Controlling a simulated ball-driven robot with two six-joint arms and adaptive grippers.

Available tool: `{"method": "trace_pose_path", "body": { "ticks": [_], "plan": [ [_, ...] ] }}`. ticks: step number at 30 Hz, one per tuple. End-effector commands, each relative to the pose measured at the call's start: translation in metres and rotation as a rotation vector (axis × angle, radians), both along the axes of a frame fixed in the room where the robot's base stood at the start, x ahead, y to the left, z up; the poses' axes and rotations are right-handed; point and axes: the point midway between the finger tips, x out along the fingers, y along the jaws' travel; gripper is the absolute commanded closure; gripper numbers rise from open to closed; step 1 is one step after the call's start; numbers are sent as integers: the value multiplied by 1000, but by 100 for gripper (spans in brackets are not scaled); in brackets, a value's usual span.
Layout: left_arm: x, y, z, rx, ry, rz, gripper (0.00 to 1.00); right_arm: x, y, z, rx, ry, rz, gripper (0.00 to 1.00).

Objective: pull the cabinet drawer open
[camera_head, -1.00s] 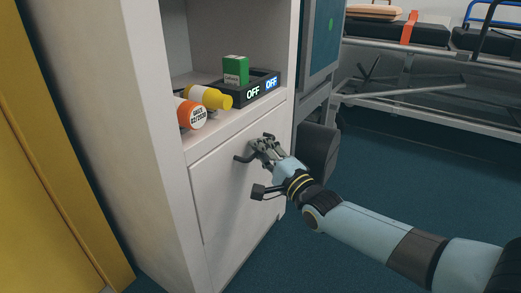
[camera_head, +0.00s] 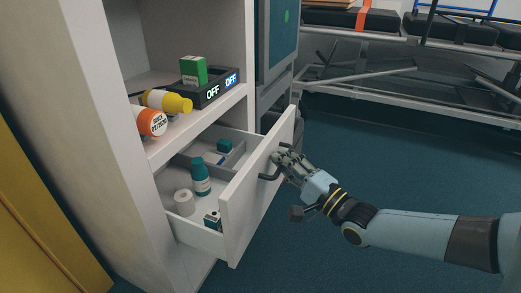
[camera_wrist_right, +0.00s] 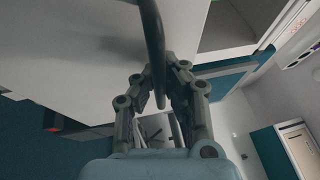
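The white cabinet (camera_head: 105,130) stands at the left in the head view. Its drawer (camera_head: 238,215) is pulled out well clear of the cabinet front, with its inside showing. My right gripper (camera_head: 284,160) is at the dark bar handle (camera_head: 268,177) on the drawer front. In the right wrist view the handle (camera_wrist_right: 152,45) runs between the fingers of the right gripper (camera_wrist_right: 160,75), which are closed in around it. My left gripper is in neither view.
The drawer holds a teal bottle (camera_head: 201,180), a white roll (camera_head: 184,202) and small boxes. On the shelf above lie an orange bottle (camera_head: 150,122), a yellow bottle (camera_head: 168,102) and a green box (camera_head: 193,70). A stretcher (camera_head: 370,50) stands behind. The floor at right is clear.

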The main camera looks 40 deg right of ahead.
Motion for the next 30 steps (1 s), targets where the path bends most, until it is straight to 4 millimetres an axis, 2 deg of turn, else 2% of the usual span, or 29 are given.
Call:
{"method": "trace_pose_path", "body": {
  "ticks": [1, 5, 15, 21, 30],
  "plan": [
    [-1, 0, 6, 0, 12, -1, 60, -11, -4, -3, 1, 12, -1, 100],
    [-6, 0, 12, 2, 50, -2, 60, -32, -12, -3, 1, 12, 0, 100],
    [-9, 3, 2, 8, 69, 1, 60, -73, -29, -4, 1, 13, -1, 100],
    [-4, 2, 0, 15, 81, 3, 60, -83, -33, -4, 1, 12, -1, 100],
    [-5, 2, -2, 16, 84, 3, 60, -87, -34, -5, 2, 13, -2, 100]
  ]
}}
